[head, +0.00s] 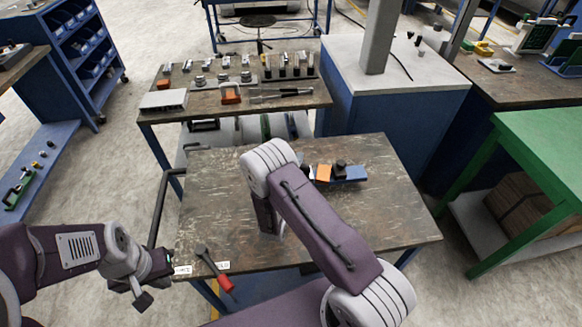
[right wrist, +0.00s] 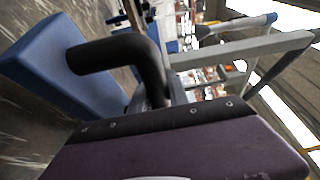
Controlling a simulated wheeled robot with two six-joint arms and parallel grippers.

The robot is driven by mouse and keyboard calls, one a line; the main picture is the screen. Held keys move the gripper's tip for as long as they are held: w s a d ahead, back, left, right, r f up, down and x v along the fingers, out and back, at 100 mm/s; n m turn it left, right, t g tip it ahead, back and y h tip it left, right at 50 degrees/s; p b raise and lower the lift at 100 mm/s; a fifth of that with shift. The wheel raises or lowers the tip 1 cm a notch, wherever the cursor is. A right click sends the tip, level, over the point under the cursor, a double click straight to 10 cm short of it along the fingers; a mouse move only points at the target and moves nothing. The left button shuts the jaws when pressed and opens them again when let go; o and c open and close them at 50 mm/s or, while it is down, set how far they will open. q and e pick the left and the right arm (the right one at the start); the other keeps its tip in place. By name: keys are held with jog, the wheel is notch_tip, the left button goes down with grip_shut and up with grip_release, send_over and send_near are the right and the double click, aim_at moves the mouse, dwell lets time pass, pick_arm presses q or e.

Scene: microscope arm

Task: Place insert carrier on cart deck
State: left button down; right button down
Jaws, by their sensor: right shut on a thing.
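The insert carrier (head: 355,173) is a blue block with orange and black pieces on it. It shows at the far middle of the cart deck (head: 385,215). Its left end is hidden behind my right arm. A large blue block (right wrist: 50,60), apparently the same carrier, shows close up in the right wrist view, over the worn grey deck. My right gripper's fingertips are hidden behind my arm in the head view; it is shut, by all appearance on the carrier. My left gripper (head: 146,282) is at the deck's near left corner, away from the carrier; its finger gap is not clear.
A red-handled tool (head: 214,268) and small white labels lie at the deck's near left edge. A black cart handle (head: 160,205) rises at the left. A second bench (head: 225,105) with several parts stands behind. A green table (head: 550,140) is at right. The deck's right side is clear.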

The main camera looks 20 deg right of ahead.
jog(key=shift+w+d, duration=0.2)
jog(key=shift+d, duration=0.05)
jog(key=shift+f, duration=2.05)
jog(key=shift+f, duration=0.1)
jog(key=c, duration=1.3)
grip_release()
jog(key=shift+s, duration=0.1)
jog(key=shift+o, duration=0.2)
